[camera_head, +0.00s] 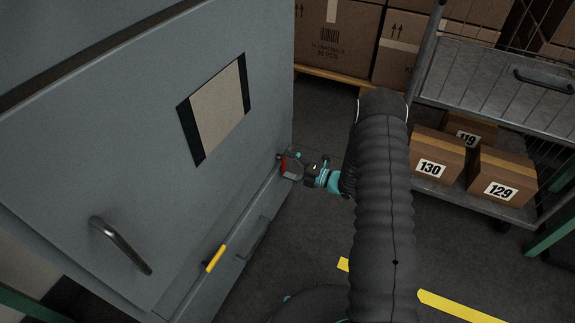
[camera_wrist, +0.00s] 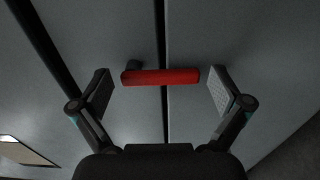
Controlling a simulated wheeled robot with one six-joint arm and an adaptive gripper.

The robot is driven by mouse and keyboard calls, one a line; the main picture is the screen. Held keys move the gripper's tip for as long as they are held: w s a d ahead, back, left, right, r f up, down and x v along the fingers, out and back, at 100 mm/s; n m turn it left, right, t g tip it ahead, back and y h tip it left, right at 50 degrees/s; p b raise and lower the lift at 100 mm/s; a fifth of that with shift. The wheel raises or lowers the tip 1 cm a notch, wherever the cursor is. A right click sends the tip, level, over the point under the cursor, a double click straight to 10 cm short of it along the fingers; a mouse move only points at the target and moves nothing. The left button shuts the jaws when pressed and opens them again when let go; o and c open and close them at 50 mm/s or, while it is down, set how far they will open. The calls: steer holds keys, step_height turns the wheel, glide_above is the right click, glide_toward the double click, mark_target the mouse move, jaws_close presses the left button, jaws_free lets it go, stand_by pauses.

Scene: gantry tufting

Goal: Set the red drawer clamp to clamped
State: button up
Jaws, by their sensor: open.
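The red drawer clamp (camera_wrist: 160,77) is a red bar with a dark pivot at its left end, in the wrist view. It lies across the dark seam between two grey panels. My gripper (camera_wrist: 160,92) is open, with one finger pad to the left of the clamp and the other to the right. The pads look close to the bar's ends; whether they touch it I cannot tell. In the head view, my gripper (camera_head: 289,165) is at the right edge of the grey cabinet (camera_head: 90,120), and only a sliver of the red clamp (camera_head: 283,164) shows beside it.
A yellow handle (camera_head: 215,258) sits lower on the cabinet, and a dark bar handle (camera_head: 121,246) is to its left. A wire cart (camera_head: 500,85) with numbered boxes (camera_head: 437,161) stands at the right. Dark floor lies between cart and cabinet.

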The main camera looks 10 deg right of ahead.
steer(key=shift+s+d, duration=0.1)
steer(key=v, duration=1.1)
steer(key=shift+s+d, duration=0.25)
steer(key=shift+d, duration=0.05)
